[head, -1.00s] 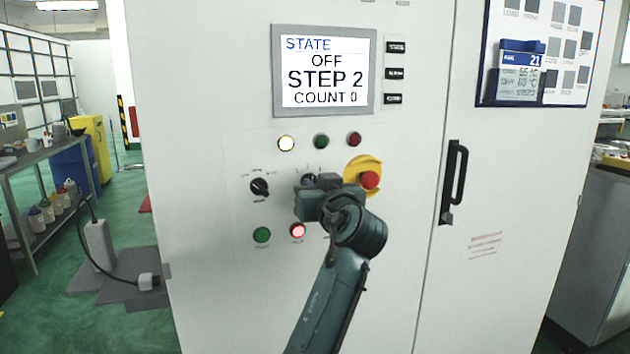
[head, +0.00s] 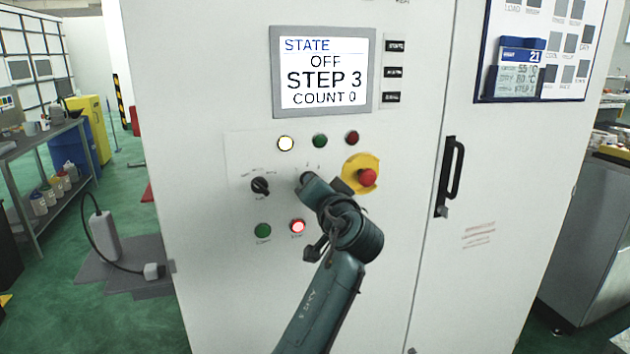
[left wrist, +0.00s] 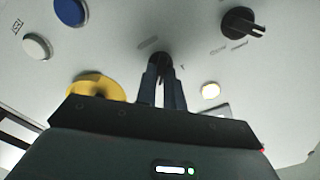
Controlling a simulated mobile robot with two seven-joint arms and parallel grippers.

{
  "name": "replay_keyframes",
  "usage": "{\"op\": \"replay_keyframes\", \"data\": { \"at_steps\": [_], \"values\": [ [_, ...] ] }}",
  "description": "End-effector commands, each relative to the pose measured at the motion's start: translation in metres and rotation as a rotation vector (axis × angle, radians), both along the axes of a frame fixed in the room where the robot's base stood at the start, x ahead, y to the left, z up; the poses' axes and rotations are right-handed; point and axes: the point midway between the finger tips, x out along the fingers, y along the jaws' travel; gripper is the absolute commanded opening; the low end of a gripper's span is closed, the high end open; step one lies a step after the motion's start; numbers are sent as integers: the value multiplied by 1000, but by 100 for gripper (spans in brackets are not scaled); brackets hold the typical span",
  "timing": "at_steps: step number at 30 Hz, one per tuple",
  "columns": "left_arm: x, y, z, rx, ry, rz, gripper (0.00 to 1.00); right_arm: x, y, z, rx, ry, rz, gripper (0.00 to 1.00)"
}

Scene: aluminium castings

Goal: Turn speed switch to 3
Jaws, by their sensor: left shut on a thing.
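The speed switch is a small dark knob on the white cabinet's panel; in the left wrist view the speed switch (left wrist: 160,60) sits between my two fingertips. My left gripper (head: 307,180) is shut on it, and in the head view gripper and wrist hide most of the knob and its markings. The left gripper's fingers also show in the left wrist view (left wrist: 161,84). The display (head: 322,72) above reads STATE OFF, STEP 3, COUNT 0. My right gripper is in neither view.
A red emergency button (head: 367,177) on a yellow base is close right of my gripper. Another black selector (head: 260,186) is to the left. A lit red button (head: 298,227) and a green button (head: 263,230) are below. A black door handle (head: 450,177) is further right.

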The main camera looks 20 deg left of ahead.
Motion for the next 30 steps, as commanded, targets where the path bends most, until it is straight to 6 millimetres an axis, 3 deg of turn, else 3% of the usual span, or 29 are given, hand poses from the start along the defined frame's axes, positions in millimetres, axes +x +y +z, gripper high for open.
{"op": "replay_keyframes", "data": {
  "at_steps": [17,18,25,30],
  "values": [
    [0,0,1,32,15,-2,0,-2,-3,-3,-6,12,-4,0],
    [0,0,2,32,15,-2,11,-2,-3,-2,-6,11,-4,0],
    [0,0,1,30,17,-1,30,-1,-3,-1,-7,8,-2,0],
    [0,0,0,29,17,-1,32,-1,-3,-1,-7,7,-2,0]
  ]
}}
